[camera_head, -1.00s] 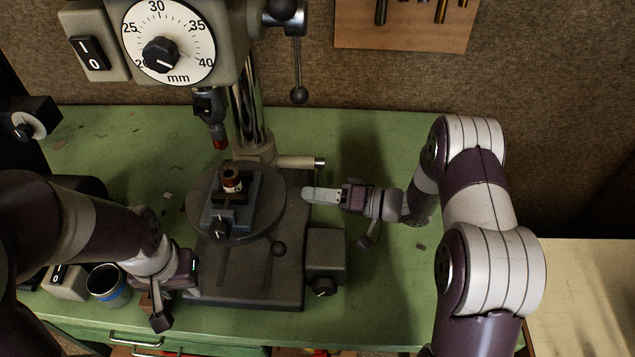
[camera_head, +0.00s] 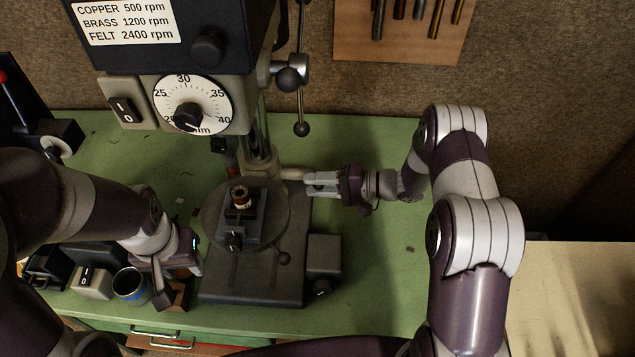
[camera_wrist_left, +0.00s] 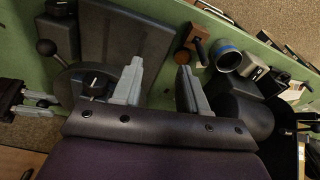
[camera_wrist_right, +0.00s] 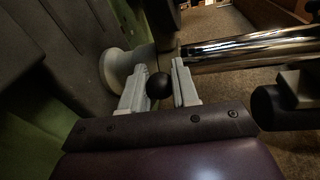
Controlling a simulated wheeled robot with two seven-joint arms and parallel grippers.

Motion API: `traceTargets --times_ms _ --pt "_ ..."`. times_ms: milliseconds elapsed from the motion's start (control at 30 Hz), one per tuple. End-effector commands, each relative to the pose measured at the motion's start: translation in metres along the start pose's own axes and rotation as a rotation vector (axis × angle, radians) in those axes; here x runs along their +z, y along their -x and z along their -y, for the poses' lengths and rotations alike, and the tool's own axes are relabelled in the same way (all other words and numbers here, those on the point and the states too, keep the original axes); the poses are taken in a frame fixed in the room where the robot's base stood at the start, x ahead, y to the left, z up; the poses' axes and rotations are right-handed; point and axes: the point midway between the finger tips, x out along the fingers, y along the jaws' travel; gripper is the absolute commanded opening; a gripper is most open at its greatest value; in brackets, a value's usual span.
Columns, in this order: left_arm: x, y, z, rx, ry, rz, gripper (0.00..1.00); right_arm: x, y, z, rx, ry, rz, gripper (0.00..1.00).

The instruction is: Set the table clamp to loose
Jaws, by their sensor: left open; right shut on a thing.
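The table clamp lever (camera_head: 292,173) is a pale bar that sticks out to the right from the drill press column, just behind the round table (camera_head: 276,208). My right gripper (camera_head: 312,182) is shut on its outer end. In the right wrist view a dark round knob (camera_wrist_right: 158,86) shows between the right fingers, in front of the pale collar (camera_wrist_right: 118,66). The rest of the lever is mostly hidden there. My left gripper (camera_head: 180,275) is open and empty over the front left of the press base; its spread fingers also show in the left wrist view (camera_wrist_left: 158,82).
A small vise (camera_head: 238,226) holding a brown and brass piece stands on the round table. The chrome column (camera_wrist_right: 235,50) is close to the right fingers. A blue-banded cup (camera_head: 132,285) and a switch box (camera_head: 92,284) are at the front left. The green bench is clear at right.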

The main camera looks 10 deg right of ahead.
Motion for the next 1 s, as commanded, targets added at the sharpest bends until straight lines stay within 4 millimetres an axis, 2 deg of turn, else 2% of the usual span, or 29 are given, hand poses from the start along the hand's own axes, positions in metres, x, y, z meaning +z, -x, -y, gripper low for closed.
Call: traceTargets --times_ms 467,500,567,867,1000 --pt "0.000 0.002 0.000 0.000 0.000 0.000 0.43 -0.005 0.001 0.006 -0.004 -0.002 -0.005 0.00" --pt "0.000 0.002 0.000 0.000 0.000 0.000 0.43 -0.005 0.001 0.006 -0.004 -0.001 -0.005 0.33" --pt "0.000 0.002 0.000 0.000 0.000 0.000 0.43 -0.005 0.001 0.006 -0.004 -0.001 -0.005 0.52" --pt "0.000 0.001 0.000 0.000 0.000 0.000 0.43 -0.003 0.002 0.003 -0.001 -0.008 -0.002 0.54" --pt "0.001 -0.010 0.000 0.000 0.000 0.000 0.43 -0.004 0.022 -0.001 -0.001 -0.007 -0.004 0.54"
